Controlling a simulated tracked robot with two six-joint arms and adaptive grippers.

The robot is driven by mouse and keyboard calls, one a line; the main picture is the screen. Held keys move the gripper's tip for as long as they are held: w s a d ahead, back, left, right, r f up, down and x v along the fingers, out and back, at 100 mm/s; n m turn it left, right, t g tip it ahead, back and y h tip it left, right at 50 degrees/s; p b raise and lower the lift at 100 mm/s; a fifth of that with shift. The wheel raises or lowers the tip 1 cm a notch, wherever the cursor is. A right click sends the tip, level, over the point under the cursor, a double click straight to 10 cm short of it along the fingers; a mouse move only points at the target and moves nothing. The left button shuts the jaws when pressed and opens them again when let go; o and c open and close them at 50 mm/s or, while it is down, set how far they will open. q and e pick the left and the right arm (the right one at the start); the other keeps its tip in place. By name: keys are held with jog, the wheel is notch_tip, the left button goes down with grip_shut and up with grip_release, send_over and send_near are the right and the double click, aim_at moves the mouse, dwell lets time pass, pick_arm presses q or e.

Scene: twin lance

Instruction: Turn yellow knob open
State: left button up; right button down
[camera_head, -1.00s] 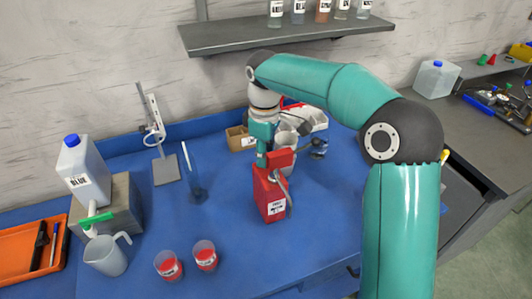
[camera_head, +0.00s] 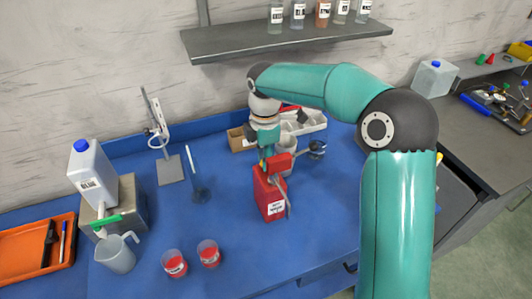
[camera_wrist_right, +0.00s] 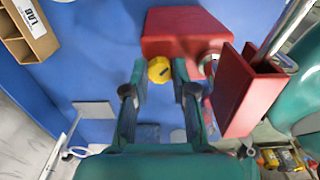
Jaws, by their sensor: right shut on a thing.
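The yellow knob (camera_wrist_right: 159,69) is on the red box-shaped dispenser (camera_head: 269,194), which stands on the blue bench and has a white label and a grey lever. My right gripper (camera_wrist_right: 158,75) is at the knob, with one finger on each side, shut on it. In the head view, my right gripper (camera_head: 266,158) comes down behind the top of the red dispenser, and the knob is mostly hidden there. My left gripper is not in view.
Two cups with red contents (camera_head: 208,254) and a clear jug (camera_head: 117,254) stand at the front left. A shelf (camera_head: 290,40) hangs above.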

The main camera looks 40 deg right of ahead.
jog(key=n+p, duration=0.1)
jog(key=n, duration=0.3)
jog(key=shift+r+n+p, duration=0.1)
jog(key=shift+n+p, duration=0.2)
jog(key=shift+p, duration=0.05)
jog(key=n+p, duration=0.1)
jog(key=n, duration=0.3)
jog(key=shift+n, duration=0.4)
jog(key=c, duration=0.9)
grip_release()
jog(key=shift+c, duration=0.2)
notch_tip(320, 180, up, 12)
